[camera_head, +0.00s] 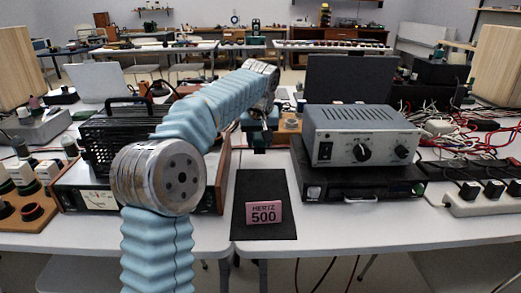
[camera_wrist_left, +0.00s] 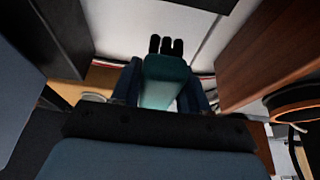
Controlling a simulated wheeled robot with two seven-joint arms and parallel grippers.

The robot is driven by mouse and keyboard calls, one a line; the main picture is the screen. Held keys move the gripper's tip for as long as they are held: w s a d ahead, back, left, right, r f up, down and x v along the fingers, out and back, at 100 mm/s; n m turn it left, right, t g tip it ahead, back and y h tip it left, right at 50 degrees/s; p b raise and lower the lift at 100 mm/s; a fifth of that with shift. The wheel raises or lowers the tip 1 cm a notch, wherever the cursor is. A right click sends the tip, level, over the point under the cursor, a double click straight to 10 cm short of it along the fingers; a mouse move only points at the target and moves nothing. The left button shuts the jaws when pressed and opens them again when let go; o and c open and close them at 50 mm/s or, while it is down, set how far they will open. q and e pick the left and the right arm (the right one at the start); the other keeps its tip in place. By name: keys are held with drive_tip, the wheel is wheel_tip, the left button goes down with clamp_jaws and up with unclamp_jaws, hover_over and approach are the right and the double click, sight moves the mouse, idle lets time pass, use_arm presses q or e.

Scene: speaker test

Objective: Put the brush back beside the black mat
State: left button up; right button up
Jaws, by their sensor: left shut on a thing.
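My left gripper (camera_head: 260,121) is above the table, behind the far end of the black mat (camera_head: 249,183). It is shut on the brush. In the left wrist view the brush (camera_wrist_left: 167,82) is a teal block with black tufts at its far end, between the two dark blue fingers. In the head view little of the brush can be told apart from the dark gripper. The mat lies flat near the table's front edge, and a dark edge (camera_wrist_left: 205,3) at the top of the wrist view may be part of it. My right gripper is not in view.
A grey instrument (camera_head: 345,125) on a black unit (camera_head: 345,185) stands right of the mat. A wooden-sided case (camera_head: 223,178) stands left. A narrow bare table strip lies between the case and the mat.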

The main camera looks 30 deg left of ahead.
sight(260, 160)
use_arm(q)
drive_tip(key=shift+w+f, duration=0.15)
drive_tip(key=shift+f, duration=0.1)
drive_tip(key=shift+w+f, duration=0.15)
drive_tip(key=shift+f, duration=0.8)
drive_tip(key=shift+w+f, duration=0.15)
drive_tip(key=shift+f, duration=0.75)
drive_tip(key=shift+f+b, duration=0.1)
drive_tip(key=shift+b, duration=0.25)
drive_tip(key=o, duration=1.2)
drive_tip(key=shift+a, duration=0.1)
drive_tip(key=shift+c, duration=0.2)
drive_tip(key=shift+r, duration=0.3)
drive_tip(key=p+v, duration=0.1)
drive_tip(key=v, duration=1)
drive_tip(key=shift+r+p, duration=0.35)
